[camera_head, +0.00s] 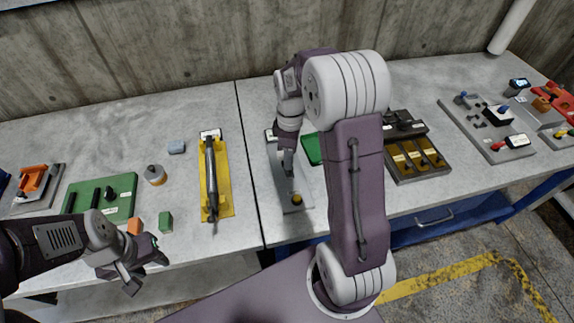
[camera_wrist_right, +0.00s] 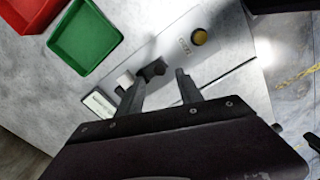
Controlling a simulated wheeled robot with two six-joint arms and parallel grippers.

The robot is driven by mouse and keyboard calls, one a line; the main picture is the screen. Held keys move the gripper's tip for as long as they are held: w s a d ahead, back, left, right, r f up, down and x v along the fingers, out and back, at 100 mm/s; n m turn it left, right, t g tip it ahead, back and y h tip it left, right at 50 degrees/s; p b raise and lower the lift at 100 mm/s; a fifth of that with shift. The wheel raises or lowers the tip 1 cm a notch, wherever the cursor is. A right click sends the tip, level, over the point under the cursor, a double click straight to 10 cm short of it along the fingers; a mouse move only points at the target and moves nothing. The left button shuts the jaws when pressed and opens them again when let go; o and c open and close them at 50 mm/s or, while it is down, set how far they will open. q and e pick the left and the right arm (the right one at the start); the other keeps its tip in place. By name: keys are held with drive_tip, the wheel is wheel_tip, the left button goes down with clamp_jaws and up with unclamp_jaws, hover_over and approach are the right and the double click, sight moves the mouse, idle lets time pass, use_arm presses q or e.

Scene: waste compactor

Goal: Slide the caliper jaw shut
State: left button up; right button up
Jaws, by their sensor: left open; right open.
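A long grey plate (camera_head: 288,207) lies on the bench in front of my right arm; I take it to be the caliper's base. It carries a yellow knob (camera_head: 297,199) at its near end. In the right wrist view the plate (camera_wrist_right: 212,42) shows the yellow knob (camera_wrist_right: 199,37), a dark upright piece (camera_wrist_right: 153,69) and a small pale block (camera_wrist_right: 125,79) beside it. My right gripper (camera_head: 288,163) is open above the plate; in the wrist view its fingers (camera_wrist_right: 163,92) lie close to the dark piece, contact unclear. My left gripper (camera_head: 143,276) is open and empty near the bench's front edge.
A green tray (camera_wrist_right: 86,36) and a red tray (camera_wrist_right: 28,10) lie beside the plate. A yellow board with a dark rod (camera_head: 222,185) stands left of it. A dark panel with yellow slots (camera_head: 418,160) is right, partly behind my arm. Small blocks lie near my left gripper.

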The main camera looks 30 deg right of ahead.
wheel_tip(320, 180, down, 5)
drive_tip(key=shift+w+r, duration=0.1)
drive_tip(key=shift+r, duration=0.1)
drive_tip(key=shift+d+f, duration=0.1)
drive_tip(key=shift+f, duration=0.2)
